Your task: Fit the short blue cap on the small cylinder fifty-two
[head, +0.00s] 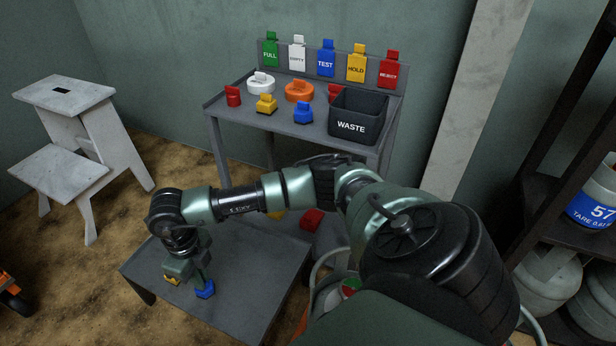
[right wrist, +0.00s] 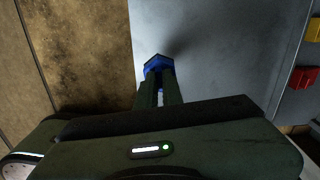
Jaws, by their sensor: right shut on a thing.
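My right gripper (head: 204,279) points down over the low grey table (head: 250,290) and is shut on a blue cap (head: 206,290). In the right wrist view the blue cap (right wrist: 156,62) shows at the tips of the closed fingers (right wrist: 158,82), over the grey tabletop. I cannot tell whether the cap still touches the table. Another blue cap (head: 303,113) stands on the upper grey bench. I cannot make out a cylinder marked 52. A cylinder marked 57 (head: 597,205) stands on the rack at the right. My left gripper is not in view.
The bench holds several caps, a black WASTE bin (head: 358,118) and hanging tags. A white step stool (head: 62,130) stands left. Grey cylinders (head: 548,280) stand low right.

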